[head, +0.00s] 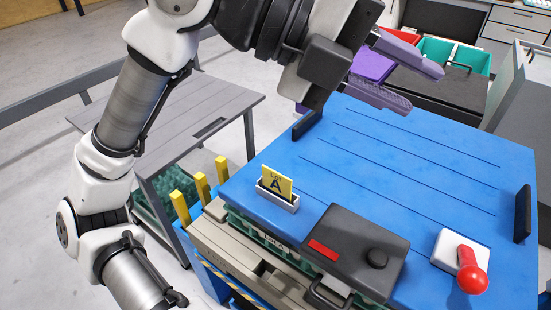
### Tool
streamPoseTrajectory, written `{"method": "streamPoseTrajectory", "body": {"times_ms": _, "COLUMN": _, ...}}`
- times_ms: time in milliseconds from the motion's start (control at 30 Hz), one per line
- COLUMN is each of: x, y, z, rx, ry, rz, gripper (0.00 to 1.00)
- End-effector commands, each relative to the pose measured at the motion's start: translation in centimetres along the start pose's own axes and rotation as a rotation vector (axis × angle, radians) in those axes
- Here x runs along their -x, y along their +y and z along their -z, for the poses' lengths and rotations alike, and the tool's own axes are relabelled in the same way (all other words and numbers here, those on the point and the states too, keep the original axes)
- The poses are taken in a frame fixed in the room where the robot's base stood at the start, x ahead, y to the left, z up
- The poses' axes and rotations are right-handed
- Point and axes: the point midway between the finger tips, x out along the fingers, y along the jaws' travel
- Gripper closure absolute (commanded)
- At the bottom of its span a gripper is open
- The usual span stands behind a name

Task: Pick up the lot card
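The lot card (277,181) is a small yellow card with a dark "A" on it. It stands upright in a light grey holder (278,199) near the left edge of the blue table top. My gripper (426,84) is above the far part of the blue table, up and to the right of the card and well apart from it. Its two purple-grey fingers are spread with a gap between them, and nothing shows between them.
A dark box (354,249) with a red label and a white base with a red-knobbed lever (470,272) stand on the blue table top (400,165). Black upright stops (522,214) line its sides. Yellow posts (201,187) rise left of it. A grey table (180,115) stands behind.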

Motion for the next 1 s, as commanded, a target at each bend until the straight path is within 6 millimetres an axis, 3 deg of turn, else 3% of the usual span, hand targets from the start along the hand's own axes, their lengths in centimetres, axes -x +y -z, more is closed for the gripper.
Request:
{"method": "streamPoseTrajectory", "body": {"times_ms": 33, "x": -0.8, "y": 2.2, "z": -2.1, "rx": 0.132, "ry": -0.042, "rz": -0.177, "gripper": 0.70}}
{"method": "streamPoseTrajectory", "body": {"times_ms": 133, "x": -0.3, "y": 7.5, "z": -5.5, "rx": 0.405, "ry": -0.163, "rz": -0.487, "gripper": 0.70}}
{"method": "streamPoseTrajectory", "body": {"times_ms": 300, "x": 3.9, "y": 14.3, "z": -8.4, "rx": 0.781, "ry": -0.412, "rz": -0.883, "gripper": 0.70}}
{"method": "streamPoseTrajectory", "body": {"times_ms": 433, "x": 6.9, "y": 16.8, "z": -8.9, "rx": 0.946, "ry": -0.556, "rz": -1.047, "gripper": 0.70}}
{"method": "streamPoseTrajectory", "body": {"times_ms": 567, "x": 8.1, "y": 18.2, "z": -8.9, "rx": 1.012, "ry": -0.616, "rz": -1.110, "gripper": 0.70}}
{"method": "streamPoseTrajectory", "body": {"times_ms": 1000, "x": 5.5, "y": 25.1, "z": -8.4, "rx": 1.017, "ry": -0.618, "rz": -1.112, "gripper": 0.70}}
